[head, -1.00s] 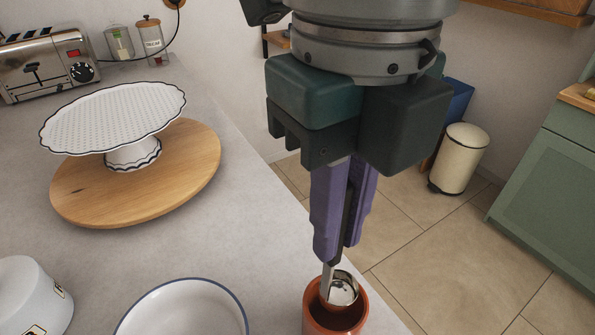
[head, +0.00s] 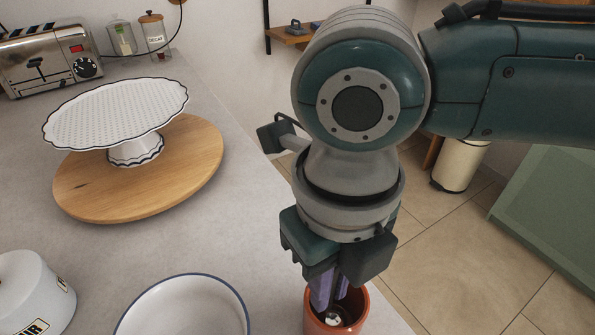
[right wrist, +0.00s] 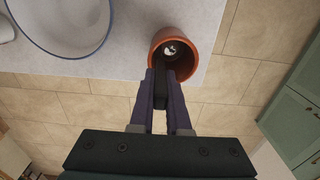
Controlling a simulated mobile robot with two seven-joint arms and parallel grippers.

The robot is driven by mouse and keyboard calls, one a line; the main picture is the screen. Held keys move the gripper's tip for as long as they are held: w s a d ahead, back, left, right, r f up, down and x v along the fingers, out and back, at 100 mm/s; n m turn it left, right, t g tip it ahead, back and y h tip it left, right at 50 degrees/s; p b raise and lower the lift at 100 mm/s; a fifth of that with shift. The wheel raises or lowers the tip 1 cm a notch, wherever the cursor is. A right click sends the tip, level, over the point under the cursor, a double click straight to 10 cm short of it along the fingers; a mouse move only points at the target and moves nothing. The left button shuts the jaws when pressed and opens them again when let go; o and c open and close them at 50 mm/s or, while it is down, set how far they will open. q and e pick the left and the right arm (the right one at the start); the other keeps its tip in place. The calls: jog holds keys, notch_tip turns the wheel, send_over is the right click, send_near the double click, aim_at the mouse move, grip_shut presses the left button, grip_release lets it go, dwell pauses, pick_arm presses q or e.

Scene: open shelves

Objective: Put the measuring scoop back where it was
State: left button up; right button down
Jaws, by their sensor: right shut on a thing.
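The measuring scoop (head: 333,319) is a small shiny metal cup, down inside the terracotta pot (head: 361,302) at the counter's edge. I cannot tell whether the scoop touches the bottom. My left gripper is not in view.
A white bowl with a blue rim (head: 185,279) stands left of the pot. A cake stand (head: 118,105) on a round wooden board (head: 205,170), a toaster (head: 50,60) and a white canister (head: 35,290) are farther left. The counter drops to the tiled floor right of the pot.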

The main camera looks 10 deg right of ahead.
jog(key=c, duration=0.9)
grip_release()
jog(key=shift+f, duration=0.1)
notch_tip(320, 180, up, 12)
jog(key=shift+w+r+b, duration=0.1)
jog(key=shift+r+b, duration=0.05)
jog(key=shift+b, duration=0.2)
jog(key=s+a+f+m+t+y, duration=0.1)
jog(key=s+a+f+m+y, duration=0.15)
jog(key=m, duration=0.45)
jog(key=s+a+f+m+t+y, duration=0.1)
jog(key=s+a+m+y, duration=0.2)
jog(key=m, duration=0.5)
jog(key=s+d+f+m+t+h, duration=0.1)
jog(key=s+d+f+m+h, duration=0.1)
jog(key=d+m, duration=0.6)
jog(key=s+d+f+m+h, duration=0.3)
jog(key=d+f+m, duration=0.2)
jog(key=m, duration=1)
jog(key=d, duration=0.3)
jog(key=shift+s+d+t, duration=0.3)
jog(key=shift+s+t, duration=0.1)
